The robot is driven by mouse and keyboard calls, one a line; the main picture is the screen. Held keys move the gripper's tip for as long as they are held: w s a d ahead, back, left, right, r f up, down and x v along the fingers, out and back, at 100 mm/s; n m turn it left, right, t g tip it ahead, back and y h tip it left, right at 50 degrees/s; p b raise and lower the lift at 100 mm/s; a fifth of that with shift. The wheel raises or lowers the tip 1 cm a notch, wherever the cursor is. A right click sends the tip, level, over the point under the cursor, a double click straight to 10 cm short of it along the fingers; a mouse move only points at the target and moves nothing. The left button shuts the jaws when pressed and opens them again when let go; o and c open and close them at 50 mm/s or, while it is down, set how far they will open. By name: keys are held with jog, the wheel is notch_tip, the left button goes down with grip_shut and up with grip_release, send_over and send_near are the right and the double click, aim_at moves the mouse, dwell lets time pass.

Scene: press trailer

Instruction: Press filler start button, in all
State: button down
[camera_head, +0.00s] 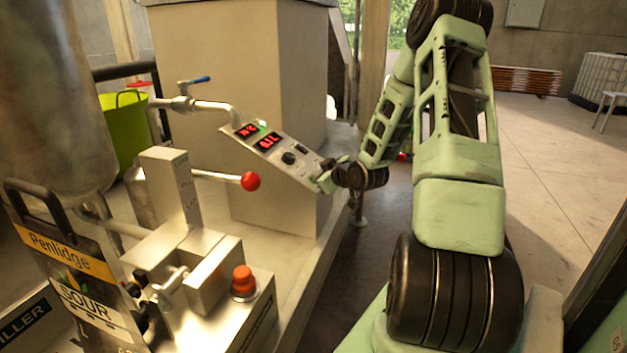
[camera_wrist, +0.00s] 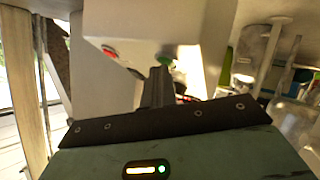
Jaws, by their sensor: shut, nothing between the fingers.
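A slanted metal control box (camera_head: 278,155) with red digital displays, a black knob and a switch stands at the middle of the head view. In the wrist view its pale end (camera_wrist: 140,35) carries a red button (camera_wrist: 110,52) and a green button (camera_wrist: 167,58). No label is readable there, so I cannot tell which is the filler start. My gripper (camera_head: 322,172) is at the box's lower right end. In the wrist view my gripper's fingers (camera_wrist: 159,72) are shut and empty, with tips just below the green button. I cannot tell whether they touch it.
A red ball-ended lever (camera_head: 250,181) sticks out left of the box. A large metal cabinet (camera_head: 215,60) stands behind. Open floor (camera_head: 560,170) lies right.

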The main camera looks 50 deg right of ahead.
jog(key=shift+s+d+r+p, duration=0.1)
jog(key=shift+s+r+p, duration=0.25)
jog(key=shift+r+p, duration=0.25)
jog(key=shift+r, duration=0.1)
jog(key=r+p, duration=0.1)
jog(key=s+r+p, duration=0.1)
jog(key=r, duration=0.1)
jog(key=s+r+p, duration=0.1)
jog(key=shift+s+d+r+p, duration=0.1)
jog(key=shift+d+r+p, duration=0.1)
jog(key=shift+d+p, duration=0.2)
dwell(1.0)
